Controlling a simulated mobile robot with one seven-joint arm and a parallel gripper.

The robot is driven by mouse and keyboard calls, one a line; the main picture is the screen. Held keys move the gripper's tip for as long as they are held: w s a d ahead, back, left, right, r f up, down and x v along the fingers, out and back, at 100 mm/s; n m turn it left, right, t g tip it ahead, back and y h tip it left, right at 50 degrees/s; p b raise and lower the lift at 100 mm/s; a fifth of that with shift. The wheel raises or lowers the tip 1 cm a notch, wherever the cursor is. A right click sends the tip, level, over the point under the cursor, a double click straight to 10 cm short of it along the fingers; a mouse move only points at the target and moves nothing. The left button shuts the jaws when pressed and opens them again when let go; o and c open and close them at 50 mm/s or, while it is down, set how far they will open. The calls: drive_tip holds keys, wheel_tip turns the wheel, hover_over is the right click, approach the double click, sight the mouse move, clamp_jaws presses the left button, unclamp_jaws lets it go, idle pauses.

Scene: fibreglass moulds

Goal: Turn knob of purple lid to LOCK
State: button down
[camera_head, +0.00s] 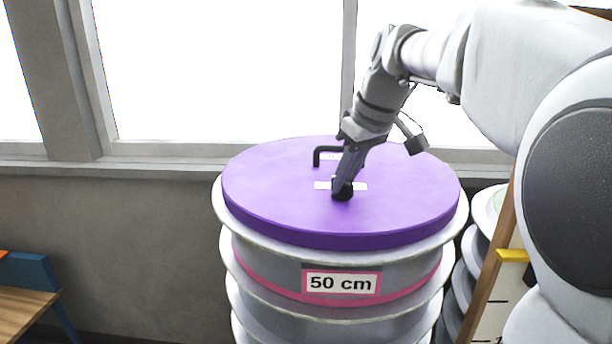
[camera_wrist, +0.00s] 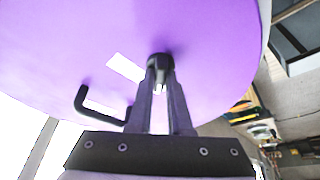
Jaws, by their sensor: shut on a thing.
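The purple lid (camera_head: 270,190) lies flat on top of a ribbed grey mould marked "50 cm" (camera_head: 341,283). The lid also fills much of the wrist view (camera_wrist: 215,50). A small black knob (camera_head: 342,194) sits near the lid's middle, on a white label strip (camera_head: 323,185); any lettering is unreadable. My gripper (camera_head: 345,184) points down from above and is shut on the knob (camera_wrist: 159,61), with a finger on each side. The fingers hide part of the knob and label, so its setting cannot be read.
A black bar handle (camera_head: 318,156) stands on the lid behind the knob, close to my gripper, with another white label beside it. Windows and a sill (camera_head: 150,170) are behind. More ribbed moulds (camera_head: 487,215) stand at right, a wooden bench (camera_head: 25,303) at left.

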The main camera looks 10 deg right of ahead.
idle(0.4)
drive_tip(key=c, duration=0.8)
unclamp_jaws()
drive_tip(key=shift+c, duration=0.2)
drive_tip(key=v, duration=1.7)
drive_tip(key=shift+d+r+p, duration=0.15)
drive_tip(key=shift+r+p, duration=0.05)
drive_tip(key=shift+p, duration=0.25)
